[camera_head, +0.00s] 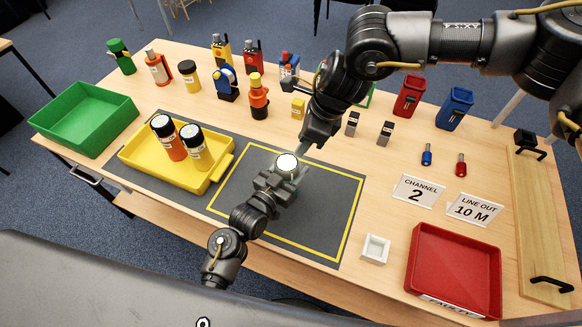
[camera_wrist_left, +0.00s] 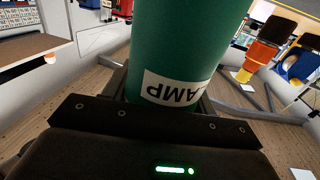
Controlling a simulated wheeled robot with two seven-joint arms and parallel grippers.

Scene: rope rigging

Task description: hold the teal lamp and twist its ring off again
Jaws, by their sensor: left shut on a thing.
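The teal lamp (camera_wrist_left: 185,50) stands between the jaws of my left gripper (camera_head: 275,184), which is shut on its body. Its white label with the letters "AMP" showing is upside down in the left wrist view. In the head view only its round white top (camera_head: 287,162) with a darker rim shows clearly, above the jaws; I cannot make out the ring apart from this rim. My right gripper (camera_head: 305,148) comes down from the upper right, right beside the lamp's top. Its fingertips are too unclear to tell open from shut, or whether they touch the lamp.
The lamp is over a yellow-outlined dark mat (camera_head: 325,215). A yellow tray (camera_head: 222,176) with an orange and a yellow canister stands left of it. A green bin (camera_head: 85,115), a red bin (camera_head: 455,270) and a small white box (camera_head: 375,249) stand farther out. Several bottles and tools line the back.

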